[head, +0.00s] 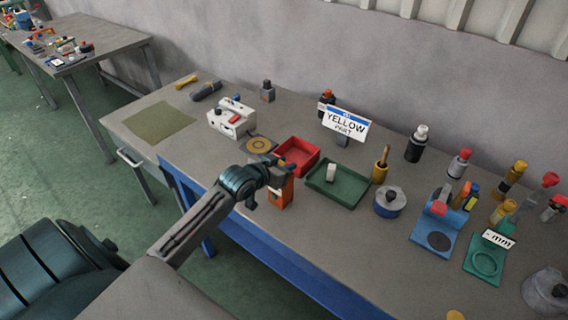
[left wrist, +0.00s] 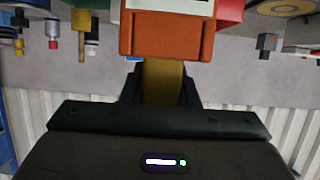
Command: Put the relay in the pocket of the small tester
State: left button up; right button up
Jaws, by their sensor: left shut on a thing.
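An orange box (head: 281,196), which looks like the small tester, stands near the table's front edge, left of the green tray. In the left wrist view, which is upside down, the orange box (left wrist: 168,38) shows close up. My left gripper (head: 276,173) is at its top and partly covers it. The left gripper (left wrist: 162,92) is shut on a yellow-brown block (left wrist: 163,80), probably the relay. The block's far end meets or overlaps the orange box's edge; I cannot tell whether it is inside a pocket. My right gripper is not in view.
A red tray (head: 312,150) is just behind my left gripper, with a green tray (head: 346,192) to its right. A white box (head: 222,128) stands behind left. Several bottles and fixtures crowd the right side.

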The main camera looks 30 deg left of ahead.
pick_arm(q)
jog(key=shift+f, duration=0.15)
jog(key=o, duration=1)
jog(key=shift+c, duration=0.2)
jog(key=b+v, duration=0.1)
jog(key=v, duration=1.1)
